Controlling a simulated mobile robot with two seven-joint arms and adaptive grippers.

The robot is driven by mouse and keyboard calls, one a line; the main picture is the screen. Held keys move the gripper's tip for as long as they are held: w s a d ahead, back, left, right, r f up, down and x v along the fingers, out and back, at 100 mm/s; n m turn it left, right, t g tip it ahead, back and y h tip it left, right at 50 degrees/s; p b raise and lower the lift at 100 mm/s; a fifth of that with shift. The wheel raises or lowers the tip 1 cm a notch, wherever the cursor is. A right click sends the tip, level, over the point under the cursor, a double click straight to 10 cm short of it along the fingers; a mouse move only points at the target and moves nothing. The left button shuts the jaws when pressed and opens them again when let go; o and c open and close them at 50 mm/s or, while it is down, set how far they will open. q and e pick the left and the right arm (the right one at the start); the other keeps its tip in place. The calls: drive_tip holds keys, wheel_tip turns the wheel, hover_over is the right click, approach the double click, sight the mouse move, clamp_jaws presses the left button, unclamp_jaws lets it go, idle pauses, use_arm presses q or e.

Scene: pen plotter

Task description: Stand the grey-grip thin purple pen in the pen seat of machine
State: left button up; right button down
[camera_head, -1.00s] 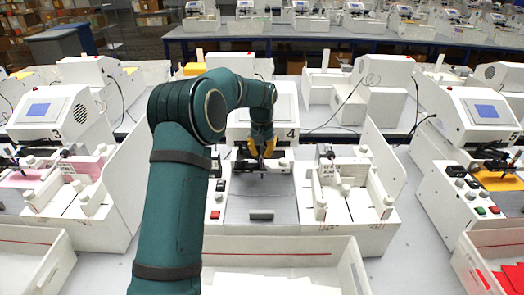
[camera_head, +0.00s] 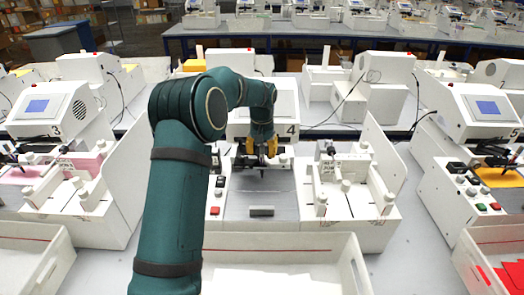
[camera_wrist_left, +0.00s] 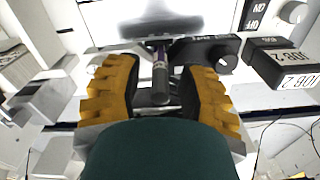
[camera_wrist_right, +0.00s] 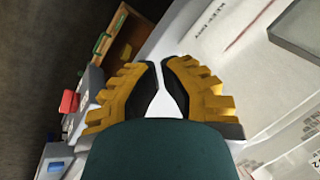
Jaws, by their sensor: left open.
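My left gripper (camera_head: 262,160) is over the middle machine, number 4, at its pen carriage. In the left wrist view its yellow-and-black fingers (camera_wrist_left: 160,85) are open, with a gap on both sides of the pen. The thin pen (camera_wrist_left: 160,75), with a grey grip and a little purple showing, stands between the fingers at the dark carriage. Its lower end and the pen seat are largely hidden, so how deep it sits cannot be told. My right gripper (camera_wrist_right: 160,66) shows only in the right wrist view, its fingertips nearly together and nothing between them.
A white side unit (camera_head: 345,200) with an upright panel stands right. A white bin (camera_head: 345,262) is in front. Neighbouring machines (camera_head: 470,120) stand on both sides.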

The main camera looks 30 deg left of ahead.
use_arm(q)
wheel_tip(320, 180, up, 12)
idle(0.6)
idle(0.4)
